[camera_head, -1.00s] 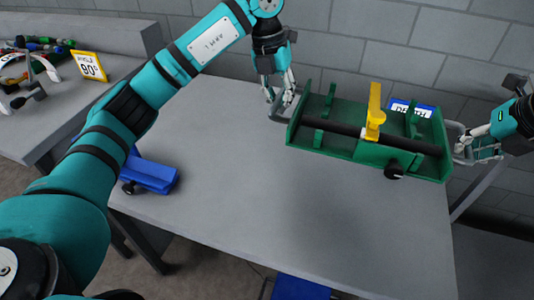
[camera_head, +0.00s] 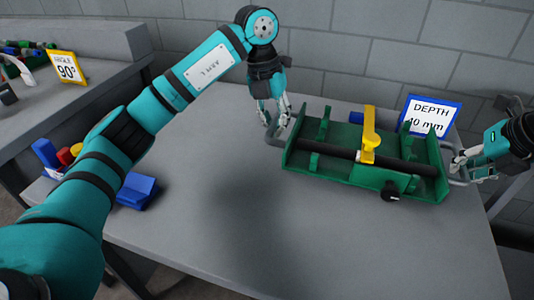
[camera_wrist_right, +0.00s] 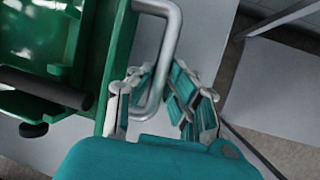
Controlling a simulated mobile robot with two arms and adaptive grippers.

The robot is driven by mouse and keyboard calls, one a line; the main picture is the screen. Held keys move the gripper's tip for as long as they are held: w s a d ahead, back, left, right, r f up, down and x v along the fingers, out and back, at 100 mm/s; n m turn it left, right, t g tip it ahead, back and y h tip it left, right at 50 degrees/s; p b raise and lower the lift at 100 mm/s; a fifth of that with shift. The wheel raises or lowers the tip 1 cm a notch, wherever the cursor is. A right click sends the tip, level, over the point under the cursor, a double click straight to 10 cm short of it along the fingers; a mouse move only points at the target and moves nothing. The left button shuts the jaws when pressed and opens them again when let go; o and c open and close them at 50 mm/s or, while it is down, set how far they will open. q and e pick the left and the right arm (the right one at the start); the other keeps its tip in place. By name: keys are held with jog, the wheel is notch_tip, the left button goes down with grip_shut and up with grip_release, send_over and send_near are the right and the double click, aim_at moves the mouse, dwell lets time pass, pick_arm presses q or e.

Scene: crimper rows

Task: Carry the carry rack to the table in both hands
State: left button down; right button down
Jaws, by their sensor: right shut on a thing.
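The carry rack (camera_head: 300,164) is a green open tray with grey bar handles at both ends, a dark rod along it, a yellow upright piece (camera_head: 369,140) and a black knob. It shows over the back right of the grey table (camera_head: 200,235), roughly level; I cannot tell if its underside touches the top. My left gripper (camera_head: 274,115) is at the left handle, but its grip is unclear. My right gripper (camera_head: 460,165) is shut on the rack's right handle; the right wrist view shows the handle (camera_wrist_right: 172,45) between its fingers (camera_wrist_right: 155,105).
A "DEPTH 40 mm" sign (camera_head: 430,115) stands behind the rack. A blue block (camera_head: 138,191) lies at the table's left edge, partly behind my left arm. Another bench (camera_head: 95,100) with an "ANGLE 90°" sign (camera_head: 66,68) is on the left. The table's front middle is clear.

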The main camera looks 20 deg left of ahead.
aim_at(276, 151)
pick_arm(q)
jog(key=shift+a+f, duration=0.15)
jog(key=shift+a, duration=0.05)
pick_arm(e)
jog(key=shift+w+d+f, duration=0.1)
jog(key=shift+d, duration=0.05)
